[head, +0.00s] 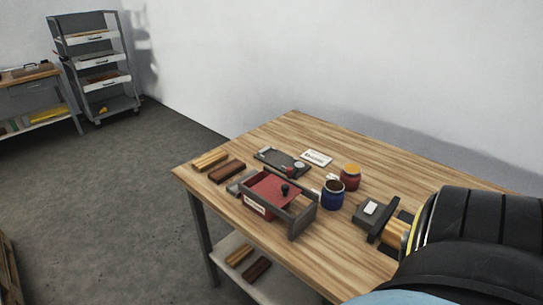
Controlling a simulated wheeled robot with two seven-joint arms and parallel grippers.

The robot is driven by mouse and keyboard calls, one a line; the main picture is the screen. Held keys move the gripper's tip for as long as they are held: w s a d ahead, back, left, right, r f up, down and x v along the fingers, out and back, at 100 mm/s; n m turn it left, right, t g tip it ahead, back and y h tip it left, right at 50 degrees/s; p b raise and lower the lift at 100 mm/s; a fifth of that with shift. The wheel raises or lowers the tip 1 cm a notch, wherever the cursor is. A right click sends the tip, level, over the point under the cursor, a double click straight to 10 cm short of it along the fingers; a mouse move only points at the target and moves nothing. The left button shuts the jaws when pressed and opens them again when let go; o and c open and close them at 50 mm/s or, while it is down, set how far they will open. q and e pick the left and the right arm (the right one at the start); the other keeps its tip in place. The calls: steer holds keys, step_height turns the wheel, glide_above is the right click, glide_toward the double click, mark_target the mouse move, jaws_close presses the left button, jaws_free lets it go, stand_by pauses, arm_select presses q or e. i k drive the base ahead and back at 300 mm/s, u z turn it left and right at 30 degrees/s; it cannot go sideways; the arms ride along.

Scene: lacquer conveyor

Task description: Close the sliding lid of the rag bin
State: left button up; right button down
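The lid covers the left and middle of the box; an uncovered gap shows at the right end. My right arm fills the lower right corner, well to the right of the bin. My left gripper is out of view.
Blue (332,196) and red (350,177) jars stand right of the bin. Wooden blocks (211,160) and a dark tray (280,160) lie behind. A shelf (232,254) is below the tabletop.

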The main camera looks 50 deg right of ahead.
mark_target(274, 189)
steer(key=u, duration=0.05)
steer(key=k, duration=0.25)
steer(key=z, duration=0.75)
